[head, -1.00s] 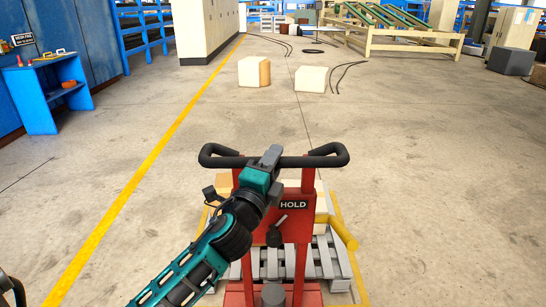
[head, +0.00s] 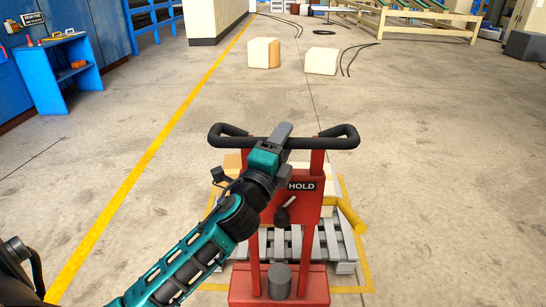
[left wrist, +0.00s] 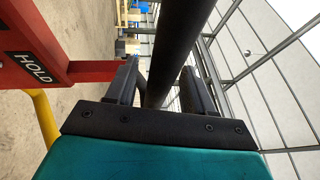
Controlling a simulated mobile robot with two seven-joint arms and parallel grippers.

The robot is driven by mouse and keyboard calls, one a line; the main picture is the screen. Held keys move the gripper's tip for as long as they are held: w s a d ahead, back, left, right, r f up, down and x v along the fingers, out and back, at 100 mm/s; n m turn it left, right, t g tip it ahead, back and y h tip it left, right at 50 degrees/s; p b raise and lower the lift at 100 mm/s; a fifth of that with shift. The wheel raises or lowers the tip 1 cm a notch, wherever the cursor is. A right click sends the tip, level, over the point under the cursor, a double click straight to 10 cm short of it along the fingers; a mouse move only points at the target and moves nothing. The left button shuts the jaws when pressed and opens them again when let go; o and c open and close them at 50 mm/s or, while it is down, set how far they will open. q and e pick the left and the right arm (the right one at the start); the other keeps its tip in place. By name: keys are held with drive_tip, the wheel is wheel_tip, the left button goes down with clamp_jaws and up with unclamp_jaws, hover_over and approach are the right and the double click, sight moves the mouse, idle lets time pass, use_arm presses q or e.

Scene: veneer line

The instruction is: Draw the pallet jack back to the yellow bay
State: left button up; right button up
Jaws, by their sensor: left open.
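The red pallet jack (head: 304,207) stands upright in front of me, with a black handlebar (head: 336,142) and a HOLD sign (head: 302,186). A grey pallet (head: 340,250) with boxes lies behind its mast. A yellow outline (head: 365,262) on the floor runs around the pallet and jack base. My left gripper (head: 277,139) is at the middle of the handlebar. In the left wrist view the bar (left wrist: 172,50) passes between its two fingers, with gaps on both sides. It is open and around the bar, not shut on it. My right gripper is out of view.
A long yellow line (head: 150,165) runs along the floor to the left. A blue bench (head: 50,85) stands at the far left. Two pale blocks (head: 263,53) and black cables (head: 352,60) lie on the floor ahead. The floor on both sides of the jack is clear.

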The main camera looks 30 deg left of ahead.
use_arm(q)
drive_tip(key=b+v, duration=0.2)
drive_tip(key=v, duration=1)
drive_tip(key=shift+s, duration=0.25)
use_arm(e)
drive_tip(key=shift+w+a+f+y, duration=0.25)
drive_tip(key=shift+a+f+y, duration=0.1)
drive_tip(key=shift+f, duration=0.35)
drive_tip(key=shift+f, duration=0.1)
